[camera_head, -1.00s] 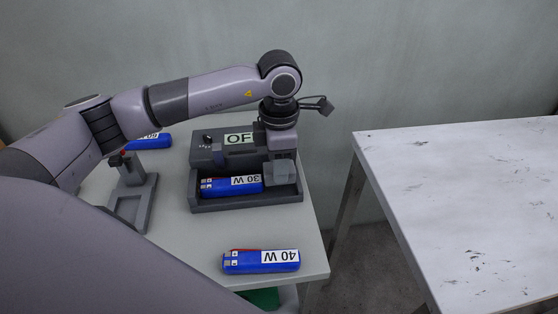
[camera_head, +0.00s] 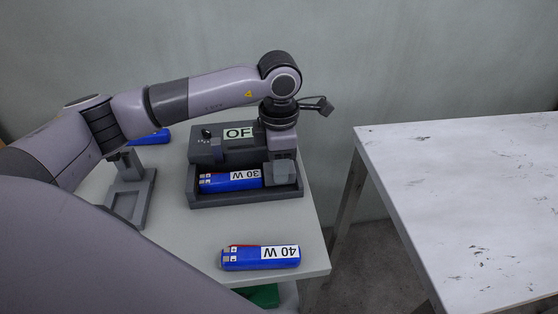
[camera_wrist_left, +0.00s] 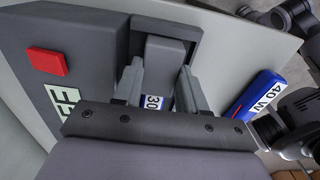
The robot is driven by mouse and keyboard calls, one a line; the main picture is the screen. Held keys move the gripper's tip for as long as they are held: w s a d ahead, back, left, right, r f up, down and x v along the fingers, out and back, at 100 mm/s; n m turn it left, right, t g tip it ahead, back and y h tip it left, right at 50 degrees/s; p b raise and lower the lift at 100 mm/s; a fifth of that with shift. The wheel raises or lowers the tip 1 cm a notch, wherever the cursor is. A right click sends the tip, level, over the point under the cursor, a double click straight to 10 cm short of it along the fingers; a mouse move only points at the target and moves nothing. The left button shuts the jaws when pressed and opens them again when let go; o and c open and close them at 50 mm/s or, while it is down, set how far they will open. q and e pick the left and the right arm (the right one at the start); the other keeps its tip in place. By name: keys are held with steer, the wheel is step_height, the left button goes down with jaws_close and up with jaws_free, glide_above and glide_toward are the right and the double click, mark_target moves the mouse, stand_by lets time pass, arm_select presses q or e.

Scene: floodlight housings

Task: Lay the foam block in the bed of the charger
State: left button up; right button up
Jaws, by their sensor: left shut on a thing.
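A blue battery marked 30 W (camera_head: 228,181) lies in the bed's left part. My left gripper (camera_head: 283,158) points down over the bed's right end, shut on the grey foam block (camera_head: 284,172). The block is at the bed's right end beside the battery; whether it touches the floor I cannot tell. In the left wrist view the foam block (camera_wrist_left: 165,58) sits between the fingers, within the bed's dark walls. My right gripper is out of view.
A blue battery marked 40 W (camera_head: 261,257) lies near the table's front edge. A grey stand (camera_head: 130,205) is left of the charger, with another blue battery (camera_head: 150,138) behind it. A bare white table (camera_head: 460,200) stands at right, across a gap.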

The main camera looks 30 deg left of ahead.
arm_select(q)
steer(key=shift+f+b, duration=0.5)
steer(key=shift+f, duration=0.15)
stand_by(0.3)
steer(key=o, duration=1.1)
steer(key=shift+a+r, duration=0.1)
